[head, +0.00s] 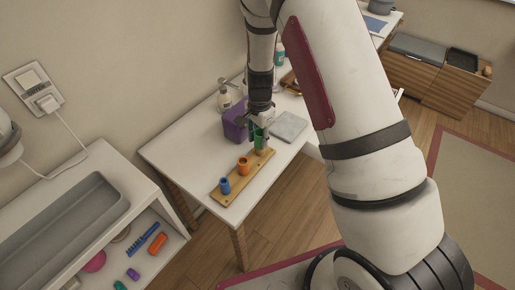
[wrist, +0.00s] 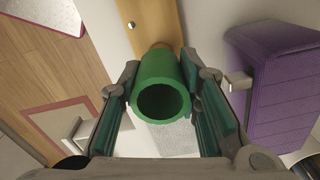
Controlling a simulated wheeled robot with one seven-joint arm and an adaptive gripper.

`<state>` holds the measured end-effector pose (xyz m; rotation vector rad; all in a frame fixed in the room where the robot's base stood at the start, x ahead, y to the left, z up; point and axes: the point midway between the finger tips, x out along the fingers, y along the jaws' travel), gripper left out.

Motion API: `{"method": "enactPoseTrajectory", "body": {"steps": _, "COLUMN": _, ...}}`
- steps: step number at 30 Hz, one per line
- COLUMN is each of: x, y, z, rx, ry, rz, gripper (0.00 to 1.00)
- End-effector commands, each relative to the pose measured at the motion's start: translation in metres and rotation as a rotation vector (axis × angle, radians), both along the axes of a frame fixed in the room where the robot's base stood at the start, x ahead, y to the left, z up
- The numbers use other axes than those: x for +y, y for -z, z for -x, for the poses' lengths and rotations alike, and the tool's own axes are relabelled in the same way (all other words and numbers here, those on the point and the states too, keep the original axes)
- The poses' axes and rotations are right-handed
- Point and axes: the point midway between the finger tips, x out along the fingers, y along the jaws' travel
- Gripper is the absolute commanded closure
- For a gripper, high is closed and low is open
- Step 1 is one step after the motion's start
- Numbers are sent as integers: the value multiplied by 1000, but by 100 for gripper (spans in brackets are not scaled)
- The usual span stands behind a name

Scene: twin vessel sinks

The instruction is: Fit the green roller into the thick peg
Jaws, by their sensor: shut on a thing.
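The green roller (wrist: 157,100) is a hollow tube. My gripper (head: 260,138) is shut on it, with one finger on each side in the wrist view (wrist: 160,115). The roller also shows in the head view (head: 259,142), upright at the right end of a wooden peg board (head: 230,186). A tan peg (head: 262,152) shows just below the roller. In the wrist view a bit of tan wood (wrist: 162,46) shows behind the roller's rim. I cannot tell whether the roller's lower end is around the peg or only above it.
A blue roller (head: 225,185) and an orange roller (head: 243,166) stand on the same board. A grey slab (head: 289,127) lies to the right. The counter's left part (head: 175,155) is clear.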

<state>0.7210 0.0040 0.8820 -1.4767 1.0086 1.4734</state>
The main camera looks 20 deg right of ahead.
Motion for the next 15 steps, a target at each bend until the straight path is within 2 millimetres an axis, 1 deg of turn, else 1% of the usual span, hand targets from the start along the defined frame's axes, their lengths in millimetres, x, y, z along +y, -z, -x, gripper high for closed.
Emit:
{"method": "enactPoseTrajectory", "body": {"steps": 1, "x": 0, "y": 5, "z": 0, "rx": 1, "ry": 0, "rz": 0, "gripper": 80}}
{"method": "enactPoseTrajectory", "body": {"steps": 5, "x": 0, "y": 12, "z": 0, "rx": 0, "ry": 0, "rz": 0, "gripper": 80}}
{"method": "enactPoseTrajectory", "body": {"steps": 12, "x": 0, "y": 43, "z": 1, "rx": 1, "ry": 2, "rz": 0, "gripper": 80}}
{"method": "enactPoseTrajectory", "body": {"steps": 15, "x": 0, "y": 46, "z": -1, "rx": -1, "ry": 1, "rz": 0, "gripper": 80}}
